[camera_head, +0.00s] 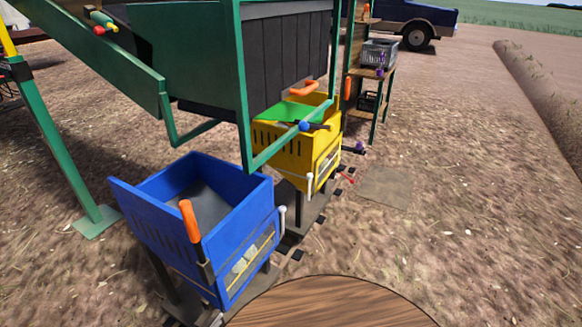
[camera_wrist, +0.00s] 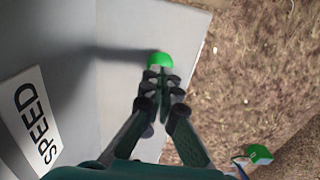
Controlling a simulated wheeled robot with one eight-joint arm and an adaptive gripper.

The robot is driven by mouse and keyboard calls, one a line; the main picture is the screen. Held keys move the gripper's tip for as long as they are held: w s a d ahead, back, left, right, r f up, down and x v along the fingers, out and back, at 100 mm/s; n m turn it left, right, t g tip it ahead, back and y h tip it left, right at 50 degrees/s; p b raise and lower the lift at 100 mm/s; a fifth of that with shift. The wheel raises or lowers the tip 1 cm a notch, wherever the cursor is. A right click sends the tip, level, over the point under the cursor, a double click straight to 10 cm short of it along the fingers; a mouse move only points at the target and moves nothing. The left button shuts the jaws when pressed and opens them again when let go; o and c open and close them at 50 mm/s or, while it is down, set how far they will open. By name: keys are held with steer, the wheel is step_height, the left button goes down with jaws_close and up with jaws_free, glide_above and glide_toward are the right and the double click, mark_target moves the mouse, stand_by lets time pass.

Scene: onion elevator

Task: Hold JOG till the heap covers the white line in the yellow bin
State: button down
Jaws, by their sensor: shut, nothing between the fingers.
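The yellow bin (camera_head: 285,150) stands under the green-framed elevator in the head view. A green panel (camera_head: 280,113) lies across its top, so I cannot see its contents. I cannot make out a white line in it. In the wrist view, a round green button (camera_wrist: 160,59) sits on a grey panel (camera_wrist: 118,22). No JOG lettering is readable on it. My gripper (camera_wrist: 160,80) is shut and empty, its fingertips at the button's lower edge in the picture. I cannot tell whether they press it. My gripper is not visible in the head view.
A blue bin (camera_head: 205,235) with an orange handle (camera_head: 190,220) stands in front of the yellow one. A SPEED label (camera_wrist: 33,120) is left on the panel. A shelf (camera_head: 372,75) with a grey crate stands behind. A round wooden top (camera_head: 330,305) is nearest. Open dirt lies right.

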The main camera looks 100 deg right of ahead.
steer(key=shift+f, duration=0.7)
steer(key=shift+f, duration=0.55)
stand_by(1.0)
steer(key=shift+r, duration=3.55)
